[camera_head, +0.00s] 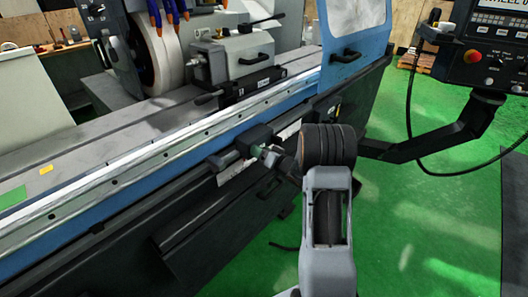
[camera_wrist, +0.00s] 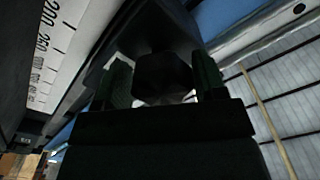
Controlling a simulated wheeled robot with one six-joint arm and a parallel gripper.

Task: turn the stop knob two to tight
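In the wrist view a dark, angular knob (camera_wrist: 163,78) sits between the two green finger pads of my gripper (camera_wrist: 162,85). The pads flank it closely on both sides; the dark picture does not show whether both press on it. Behind the knob is a dark block (camera_wrist: 160,30). In the head view my gripper (camera_head: 268,158) is at the black stop block (camera_head: 252,141) on the front of the grinder. The knob there is mostly hidden by my fingers and wrist. I cannot read a number on the stop.
A second black stop part (camera_head: 222,160) lies just left along the front rail. A white scale with numbers (camera_wrist: 50,45) shows at left in the wrist view. The control panel (camera_head: 492,45) on its dark arm (camera_head: 430,143) stands to the right. Green floor (camera_head: 420,220) is open there.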

